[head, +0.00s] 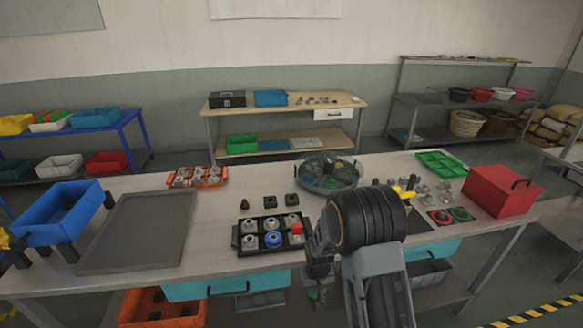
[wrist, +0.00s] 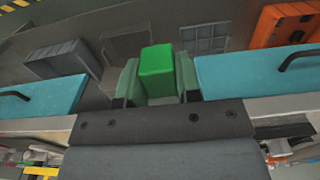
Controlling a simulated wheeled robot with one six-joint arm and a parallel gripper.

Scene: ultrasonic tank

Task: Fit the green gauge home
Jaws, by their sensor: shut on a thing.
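The green gauge (wrist: 157,68) shows in the wrist view as a bright green block, standing between the two fingers of my gripper (wrist: 157,82). My gripper is shut on it. In the head view my gripper (head: 318,285) hangs low, just in front of the table's front edge, and only a bit of green shows there. The place where the gauge fits cannot be told for sure.
My arm hides part of the table (head: 210,250). A grey flat tray (head: 140,230) and blue bin (head: 62,213) are at left. A round clear-lidded tank (head: 327,173) stands behind, a red box (head: 500,190) and green tray (head: 441,163) at right. Teal drawers (head: 226,284) hang below the tabletop.

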